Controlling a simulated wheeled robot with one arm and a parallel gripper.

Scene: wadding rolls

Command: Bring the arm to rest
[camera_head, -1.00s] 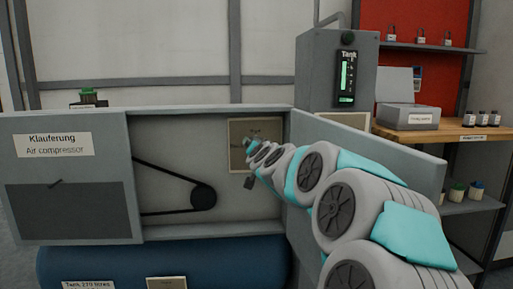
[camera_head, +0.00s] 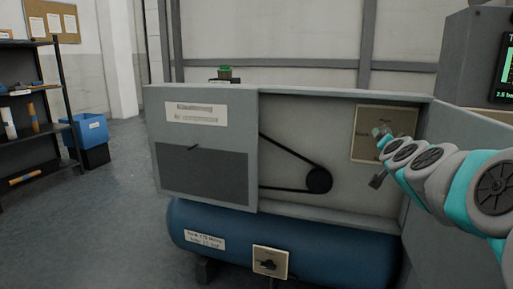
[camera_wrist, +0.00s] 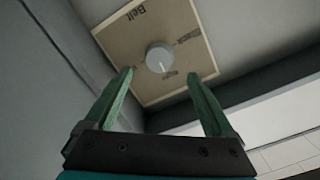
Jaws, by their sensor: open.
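My arm reaches in from the right in the head view, with my gripper (camera_head: 380,152) in front of the beige panel (camera_head: 392,121) inside the compressor housing. In the wrist view my gripper (camera_wrist: 158,100) has its two green fingers spread wide apart with nothing between them. Beyond the fingertips is the grey round knob (camera_wrist: 159,57) on the beige panel marked "Belt" (camera_wrist: 196,50). The knob looks apart from the fingers. In the head view the knob is hard to make out behind the gripper.
The compressor's grey housing (camera_head: 205,111) stands open, with a black belt and pulley (camera_head: 319,180) left of my gripper. Its open door (camera_head: 470,125) is close to my arm. The blue tank (camera_head: 330,258) lies below. Shelves (camera_head: 40,100) and a blue bin (camera_head: 90,132) stand left, beside clear floor.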

